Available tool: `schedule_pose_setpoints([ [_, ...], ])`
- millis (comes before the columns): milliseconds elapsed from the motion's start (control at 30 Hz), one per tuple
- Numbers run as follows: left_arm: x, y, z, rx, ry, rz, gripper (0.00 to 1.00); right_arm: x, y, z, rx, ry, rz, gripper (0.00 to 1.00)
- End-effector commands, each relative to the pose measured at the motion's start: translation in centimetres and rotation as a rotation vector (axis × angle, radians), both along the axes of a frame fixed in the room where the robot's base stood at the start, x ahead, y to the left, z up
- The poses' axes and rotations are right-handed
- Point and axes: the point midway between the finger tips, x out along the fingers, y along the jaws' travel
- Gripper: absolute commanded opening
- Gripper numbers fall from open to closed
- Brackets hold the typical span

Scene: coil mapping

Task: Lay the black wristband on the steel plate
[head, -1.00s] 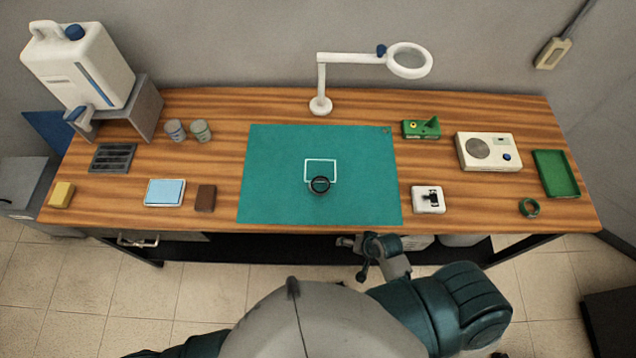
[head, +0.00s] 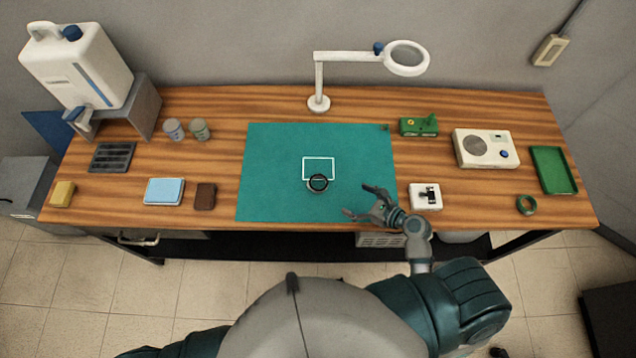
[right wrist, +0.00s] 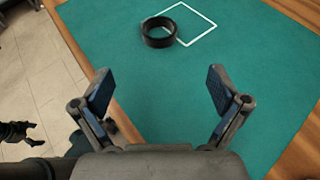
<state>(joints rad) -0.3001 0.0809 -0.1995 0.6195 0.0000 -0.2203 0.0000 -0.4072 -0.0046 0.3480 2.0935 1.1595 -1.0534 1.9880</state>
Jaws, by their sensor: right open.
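The black wristband (head: 318,191), a black ring, lies flat on the green mat, across the near edge of a white square outline. It also shows near the top of the right wrist view (right wrist: 160,42). My right gripper (head: 362,200) is open and empty over the mat's near right part, to the right of the wristband and apart from it. Its two spread fingers also show in the right wrist view (right wrist: 160,90). I cannot clearly pick out a steel plate; a dark slotted metal-looking plate (head: 113,157) lies at the left. A dark shape at the left of the wrist view may be my left gripper.
The green mat (head: 270,150) is otherwise clear. A white block (head: 418,203) with a black fitting stands right of my gripper. A magnifier lamp (head: 319,103) stands behind.

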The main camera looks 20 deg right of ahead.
Motion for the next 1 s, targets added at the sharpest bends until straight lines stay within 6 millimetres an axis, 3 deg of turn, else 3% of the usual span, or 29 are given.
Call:
schedule_pose_setpoints([
  [400,0.0,0.0,0.1,0.000,0.000,0.000,0.93,6.9,5.1,-3.5,-0.002,-0.002,0.004,0.97],
  [1000,0.0,-0.1,0.2,-0.001,-0.001,0.000,0.93,11.7,8.8,-5.9,-0.005,-0.003,0.005,0.97],
])
